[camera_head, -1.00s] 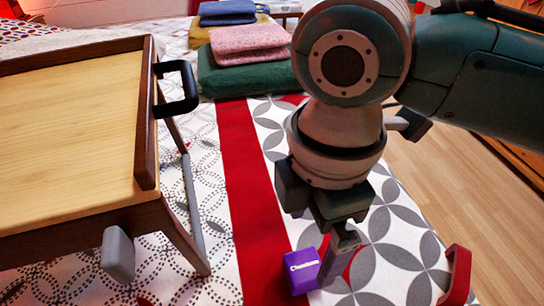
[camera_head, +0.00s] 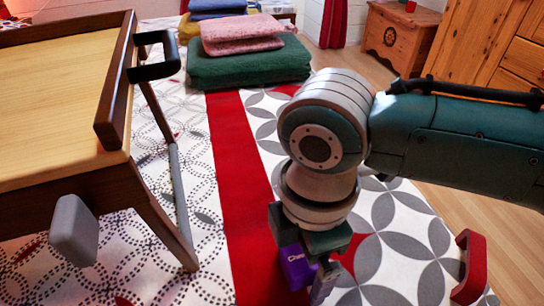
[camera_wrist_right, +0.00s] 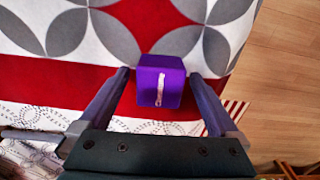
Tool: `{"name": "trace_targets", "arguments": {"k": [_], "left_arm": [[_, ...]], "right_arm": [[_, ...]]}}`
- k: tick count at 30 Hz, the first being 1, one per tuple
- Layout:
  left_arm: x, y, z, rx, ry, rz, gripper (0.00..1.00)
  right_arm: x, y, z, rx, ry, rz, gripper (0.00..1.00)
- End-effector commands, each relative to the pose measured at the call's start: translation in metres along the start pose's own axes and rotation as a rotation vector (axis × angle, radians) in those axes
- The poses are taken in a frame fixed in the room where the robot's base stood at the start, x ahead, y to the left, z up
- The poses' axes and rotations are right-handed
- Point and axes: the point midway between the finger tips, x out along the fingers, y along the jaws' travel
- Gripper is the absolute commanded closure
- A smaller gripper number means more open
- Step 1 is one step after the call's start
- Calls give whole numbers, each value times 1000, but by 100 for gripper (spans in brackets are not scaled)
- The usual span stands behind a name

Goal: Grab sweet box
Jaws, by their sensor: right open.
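The sweet box, a small purple box (camera_head: 296,268) with pale lettering, rests on the bed's red stripe at the bottom centre of the head view. In the right wrist view the purple box (camera_wrist_right: 160,88) lies between the fingers of my right gripper (camera_wrist_right: 160,75). These fingers are open, one on each side, with a gap visible at both sides. In the head view my right gripper (camera_head: 304,266) points down at the box and partly covers it. My left gripper is not in view.
A wooden bed tray (camera_head: 50,80) with a black handle (camera_head: 152,58) stands on the left. A green folded blanket (camera_head: 248,65) and a pink one (camera_head: 240,35) are stacked behind. A red object (camera_head: 472,268) is at the right bed edge, with wood floor beyond.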

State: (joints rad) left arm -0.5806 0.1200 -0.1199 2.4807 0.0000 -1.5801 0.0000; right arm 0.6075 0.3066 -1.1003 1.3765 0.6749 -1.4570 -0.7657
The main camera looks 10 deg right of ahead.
Motion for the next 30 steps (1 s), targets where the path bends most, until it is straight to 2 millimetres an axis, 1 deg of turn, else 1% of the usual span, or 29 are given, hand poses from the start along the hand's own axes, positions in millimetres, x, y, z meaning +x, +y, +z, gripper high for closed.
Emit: {"name": "trace_targets", "arguments": {"k": [1, 2, 24, 30], "left_arm": [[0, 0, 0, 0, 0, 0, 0], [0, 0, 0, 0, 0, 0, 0], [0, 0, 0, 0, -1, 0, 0], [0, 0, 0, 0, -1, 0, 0]], "right_arm": [[0, 0, 0, 0, 0, 0, 5], [0, 0, 0, 0, 0, 0, 8], [0, 0, 0, 1, 0, 0, 91], [0, 0, 0, 1, 0, 0, 93]]}}
